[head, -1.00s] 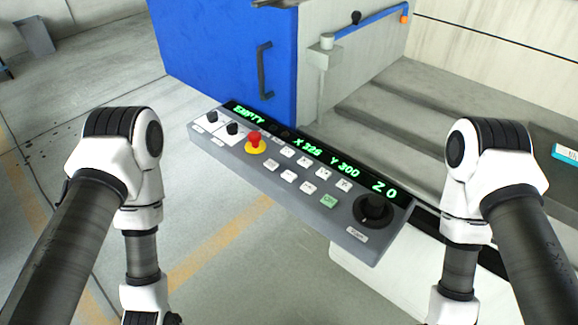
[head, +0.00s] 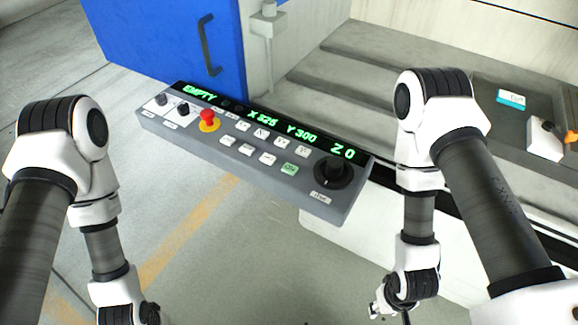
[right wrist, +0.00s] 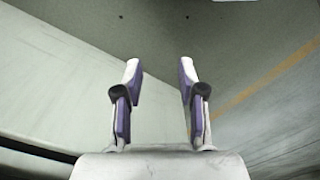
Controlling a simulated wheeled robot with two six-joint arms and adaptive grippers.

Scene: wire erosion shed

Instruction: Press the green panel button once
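The green panel button (head: 289,168) is on the grey control panel (head: 300,186), in the lower button row, left of a black knob (head: 332,172). The panel's display (head: 262,118) reads EMPTY, X 325, Y 300, Z 0 in green. My right gripper (head: 388,308) hangs low at the bottom of the head view, right of and below the panel, apart from the button. In the right wrist view my right gripper (right wrist: 158,75) has its two fingers spread, with nothing between them. My left gripper is outside the head view; only its arm shows at lower left.
A red emergency button (head: 208,118) on a yellow base and several white buttons share the panel. A blue door (head: 165,45) with a dark handle stands behind it. A grey stepped machine bed (head: 350,85) lies behind at right. Floor in front is open.

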